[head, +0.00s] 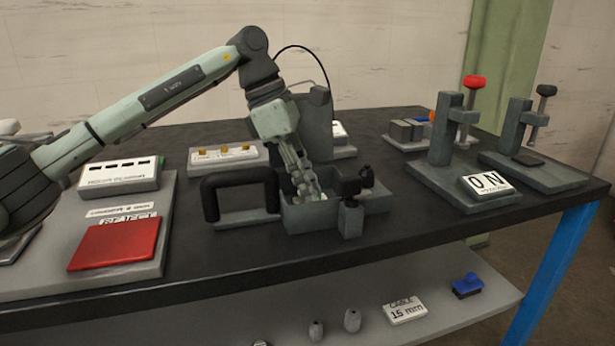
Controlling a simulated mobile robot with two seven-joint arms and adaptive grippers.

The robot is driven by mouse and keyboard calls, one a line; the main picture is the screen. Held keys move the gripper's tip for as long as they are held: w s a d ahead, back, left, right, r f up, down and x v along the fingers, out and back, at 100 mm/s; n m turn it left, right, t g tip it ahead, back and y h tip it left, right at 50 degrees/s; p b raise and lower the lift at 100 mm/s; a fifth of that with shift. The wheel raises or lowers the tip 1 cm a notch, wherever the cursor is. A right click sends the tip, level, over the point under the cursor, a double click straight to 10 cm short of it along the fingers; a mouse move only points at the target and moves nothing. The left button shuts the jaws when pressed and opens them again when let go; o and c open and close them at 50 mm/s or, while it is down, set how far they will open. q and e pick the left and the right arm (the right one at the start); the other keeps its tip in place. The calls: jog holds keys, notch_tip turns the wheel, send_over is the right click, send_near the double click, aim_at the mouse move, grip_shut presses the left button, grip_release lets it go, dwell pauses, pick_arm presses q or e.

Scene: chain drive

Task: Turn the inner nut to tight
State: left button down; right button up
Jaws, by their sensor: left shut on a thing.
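My left gripper (312,190) comes down from above into a grey block-shaped fixture (297,220) near the middle of the table. Its fingers are close together and shut on a small part inside the fixture. The fingers and the fixture wall hide that part, so I cannot tell its shape or make out the inner nut. A dark knob-like piece (357,182) stands on the right side of the fixture. My right gripper is not in view.
A black handle (208,200) stands left of the fixture, and a tall grey post (319,125) behind it. A red pad (115,244) lies left. Two clamp stands (443,140) (514,130) are at the right. The front table strip is clear.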

pick_arm(q)
jog(key=shift+r+m, duration=0.1)
jog(key=shift+m, duration=0.4)
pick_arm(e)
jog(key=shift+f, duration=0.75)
pick_arm(q)
jog(key=c, duration=1.4)
grip_release()
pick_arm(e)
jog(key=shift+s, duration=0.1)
pick_arm(q)
jog(key=shift+o, duration=0.2)
jog(key=v, duration=1.1)
jog(key=shift+w+r, duration=0.15)
jog(key=shift+r, duration=0.3)
